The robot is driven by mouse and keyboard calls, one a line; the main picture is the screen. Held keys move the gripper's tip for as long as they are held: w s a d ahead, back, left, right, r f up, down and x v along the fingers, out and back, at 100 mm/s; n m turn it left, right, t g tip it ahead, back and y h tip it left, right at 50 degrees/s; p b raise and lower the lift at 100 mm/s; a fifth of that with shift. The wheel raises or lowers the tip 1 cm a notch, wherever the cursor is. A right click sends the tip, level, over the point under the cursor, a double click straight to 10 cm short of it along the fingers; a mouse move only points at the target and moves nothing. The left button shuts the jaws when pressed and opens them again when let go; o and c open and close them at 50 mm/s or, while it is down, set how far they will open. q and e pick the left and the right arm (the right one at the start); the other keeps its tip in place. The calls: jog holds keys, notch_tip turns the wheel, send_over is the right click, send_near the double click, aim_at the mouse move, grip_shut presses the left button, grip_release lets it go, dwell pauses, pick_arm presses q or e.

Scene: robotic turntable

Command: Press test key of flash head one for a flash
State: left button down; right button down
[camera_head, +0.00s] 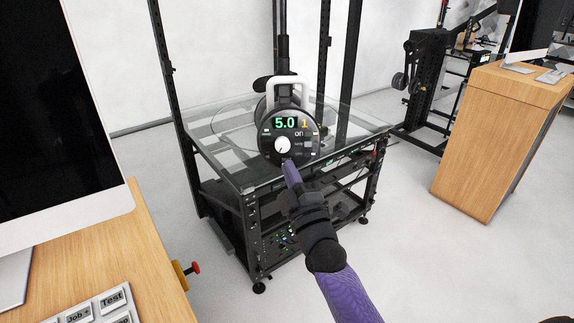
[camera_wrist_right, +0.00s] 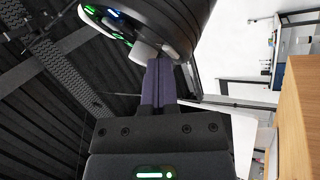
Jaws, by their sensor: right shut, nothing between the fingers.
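Flash head one (camera_head: 289,132) is a round black unit with a white handle on top. Its back panel faces me and shows a green "5.0", a yellow "1", the word "on", a white dial (camera_head: 282,145) and small keys at the right. My right gripper (camera_head: 290,168) is shut and empty, with its purple fingertips at the lower edge of the panel, below the dial. In the right wrist view the closed fingers (camera_wrist_right: 159,68) reach up to the flash head's rim (camera_wrist_right: 150,25). I cannot tell whether they touch it. The test key is not clearly identifiable. My left gripper is out of view.
The flash head is at a black-framed turntable with a glass top (camera_head: 225,170). A wooden desk (camera_head: 125,255) with a monitor and a labelled keypad (camera_head: 98,305) is at the left. A wooden cabinet (camera_head: 490,125) stands at the right. Floor between is clear.

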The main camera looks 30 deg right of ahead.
jog(key=shift+s+a+r+p, duration=0.3)
jog(key=shift+s+p, duration=0.2)
jog(key=shift+p, duration=0.2)
jog(key=shift+s, duration=0.1)
jog(key=s+p, duration=0.1)
jog(key=s+a+r+p, duration=0.1)
jog(key=s+a+p, duration=0.1)
jog(key=s+p, duration=0.1)
jog(key=shift+s+a+r, duration=0.1)
jog(key=shift+a+r, duration=0.05)
jog(key=shift+r, duration=0.1)
dwell(0.4)
